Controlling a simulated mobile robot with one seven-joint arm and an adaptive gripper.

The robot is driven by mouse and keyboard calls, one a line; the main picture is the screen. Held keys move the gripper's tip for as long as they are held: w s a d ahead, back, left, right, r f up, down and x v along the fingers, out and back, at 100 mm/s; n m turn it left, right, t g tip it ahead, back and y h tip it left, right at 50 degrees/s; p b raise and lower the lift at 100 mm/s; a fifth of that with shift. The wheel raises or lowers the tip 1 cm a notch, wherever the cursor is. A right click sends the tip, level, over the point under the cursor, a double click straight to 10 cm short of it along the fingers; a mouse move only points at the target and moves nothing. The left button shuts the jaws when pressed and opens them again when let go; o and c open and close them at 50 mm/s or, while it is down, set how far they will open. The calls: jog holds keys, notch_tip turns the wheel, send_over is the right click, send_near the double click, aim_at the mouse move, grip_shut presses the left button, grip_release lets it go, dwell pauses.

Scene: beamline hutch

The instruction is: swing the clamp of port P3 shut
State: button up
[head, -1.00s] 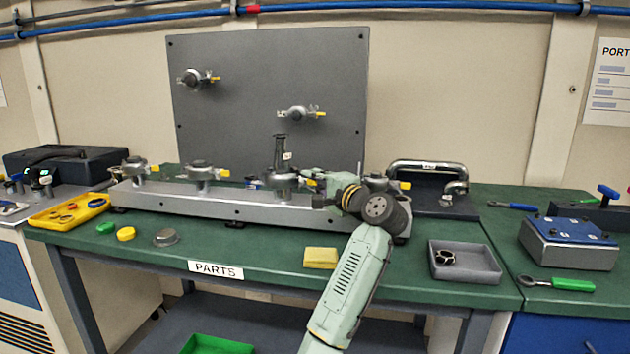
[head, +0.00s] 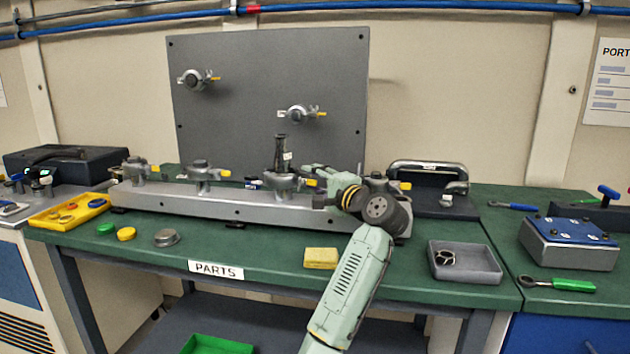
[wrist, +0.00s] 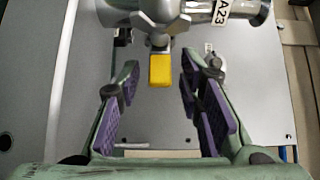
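The third port on the grey rail, counted from the left, holds an upright black fitting (head: 281,155) with a small white label. Its silver clamp (head: 283,182) has a yellow handle (head: 309,182) pointing right, toward my gripper (head: 317,187). I cannot read a port label. In the wrist view the yellow handle (wrist: 160,69) lies ahead, between the two fingertips in the picture. My gripper is open there, its purple pads apart and nothing held. The silver clamp body (wrist: 155,14) is at the top, beside a tag reading A23. Whether the clamp is fully shut is unclear.
Other ports with yellow-handled clamps stand on the rail (head: 225,206), one partly behind my arm. A grey back panel (head: 250,110) with two more ports rises behind. A yellow block (head: 320,258) and grey tray (head: 467,275) lie in front.

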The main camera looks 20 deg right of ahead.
jog(key=v, duration=1.2)
jog(key=shift+c, duration=0.5)
